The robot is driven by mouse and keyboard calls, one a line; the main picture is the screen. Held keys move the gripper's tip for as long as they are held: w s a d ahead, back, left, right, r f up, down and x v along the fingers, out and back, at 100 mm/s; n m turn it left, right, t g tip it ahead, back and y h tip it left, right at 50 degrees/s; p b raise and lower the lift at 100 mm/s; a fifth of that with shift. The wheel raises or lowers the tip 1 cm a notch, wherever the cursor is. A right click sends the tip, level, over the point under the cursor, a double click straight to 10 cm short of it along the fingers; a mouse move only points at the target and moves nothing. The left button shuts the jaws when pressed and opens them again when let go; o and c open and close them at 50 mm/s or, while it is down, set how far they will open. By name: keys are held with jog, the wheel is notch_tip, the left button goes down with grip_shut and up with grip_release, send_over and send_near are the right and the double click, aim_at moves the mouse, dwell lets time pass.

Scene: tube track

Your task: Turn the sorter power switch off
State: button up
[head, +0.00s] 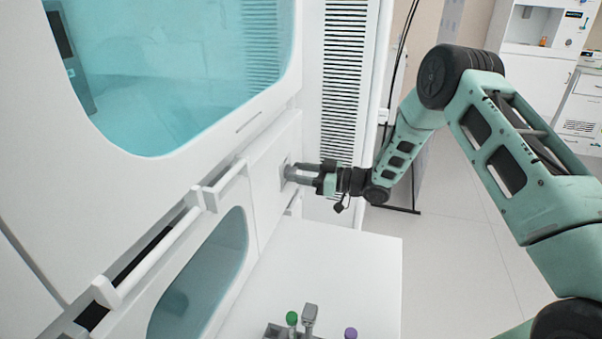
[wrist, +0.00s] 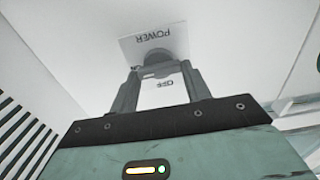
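The power switch is a grey round knob (wrist: 158,59) on a white plate labelled POWER (wrist: 153,37), with ON and OFF marks that appear upside down in the wrist view. In the head view the switch plate (head: 285,168) is on the white machine's side panel, partly hidden by my gripper (head: 296,172). In the wrist view my gripper (wrist: 161,73) is at the switch, with its two fingers apart, one on each side of the knob. I cannot tell whether they touch it. The OFF label shows between the fingers.
A white table (head: 345,260) below my gripper holds a grey rack (head: 280,331) with a green-capped tube (head: 292,318) and a purple-capped tube (head: 350,333). White handle bars (head: 165,245) stick out from the machine at left. The floor at right is clear.

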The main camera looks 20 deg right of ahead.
jog(key=shift+f+b, duration=0.1)
jog(key=shift+b, duration=0.25)
jog(key=n+b, duration=0.6)
jog(key=b, duration=0.2)
jog(key=n+b, duration=0.6)
jog(key=b, duration=0.2)
jog(key=n+b, duration=0.5)
jog(key=b, duration=0.4)
jog(key=shift+s+a+f+n, duration=0.1)
jog(key=shift+s+f+n, duration=0.1)
jog(key=shift+f+n, duration=0.15)
jog(key=shift+r+n, duration=0.15)
jog(key=shift+n, duration=0.1)
jog(key=o, duration=1)
jog(key=p+v, duration=0.1)
jog(key=v, duration=1.6)
jog(key=shift+s, duration=0.2)
